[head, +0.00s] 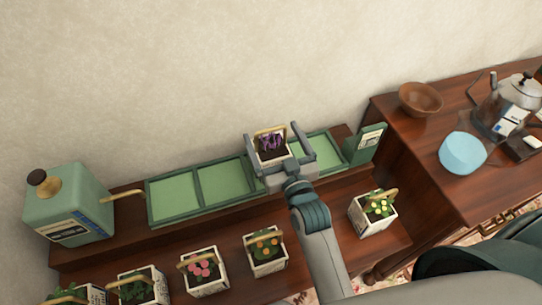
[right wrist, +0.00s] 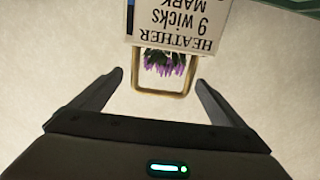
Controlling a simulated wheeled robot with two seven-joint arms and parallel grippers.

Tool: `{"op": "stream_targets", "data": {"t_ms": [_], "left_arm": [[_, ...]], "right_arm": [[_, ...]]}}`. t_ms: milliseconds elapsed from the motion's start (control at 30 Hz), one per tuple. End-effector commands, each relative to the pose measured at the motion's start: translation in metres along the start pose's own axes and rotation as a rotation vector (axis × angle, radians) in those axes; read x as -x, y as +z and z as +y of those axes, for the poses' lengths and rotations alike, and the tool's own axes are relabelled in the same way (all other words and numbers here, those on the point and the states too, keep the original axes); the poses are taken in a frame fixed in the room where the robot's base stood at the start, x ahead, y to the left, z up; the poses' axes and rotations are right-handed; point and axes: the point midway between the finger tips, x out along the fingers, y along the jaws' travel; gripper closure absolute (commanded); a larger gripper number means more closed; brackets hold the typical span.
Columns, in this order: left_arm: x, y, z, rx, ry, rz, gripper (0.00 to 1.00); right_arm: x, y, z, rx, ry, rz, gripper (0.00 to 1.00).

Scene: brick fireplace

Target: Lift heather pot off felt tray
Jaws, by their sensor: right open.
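The heather pot (head: 273,157) is a white box with purple flowers and a tan loop handle. In the head view it is at the third section of the green felt tray (head: 198,186); its base is hidden by my gripper. My right gripper (head: 272,134) is open, with one finger on either side of the pot. In the right wrist view the pot (right wrist: 180,30) shows its HEATHER label upside down. The handle lies between the spread fingers (right wrist: 160,80) with gaps on both sides. My left gripper is not in view.
Pots with orange (head: 267,259), pink (head: 203,272) and yellow (head: 376,213) flowers stand on the lower wooden step. A green canister (head: 68,205) is left of the tray and a green card holder (head: 367,143) right. A side table (head: 440,200) holds a bowl, blue cup and kettle.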

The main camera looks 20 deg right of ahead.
Motion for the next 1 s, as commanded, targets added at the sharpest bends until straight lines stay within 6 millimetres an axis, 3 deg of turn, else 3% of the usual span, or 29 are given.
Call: {"op": "stream_targets", "data": {"t_ms": [233,600,1000], "left_arm": [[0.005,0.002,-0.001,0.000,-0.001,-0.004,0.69],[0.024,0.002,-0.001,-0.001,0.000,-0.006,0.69],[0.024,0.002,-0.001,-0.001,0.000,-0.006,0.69]], "right_arm": [[-0.007,-0.002,0.000,0.000,0.000,0.000,0.06],[-0.048,-0.003,-0.002,0.001,0.000,0.001,0.06],[-0.051,-0.001,-0.002,0.000,0.000,0.000,0.06]]}}
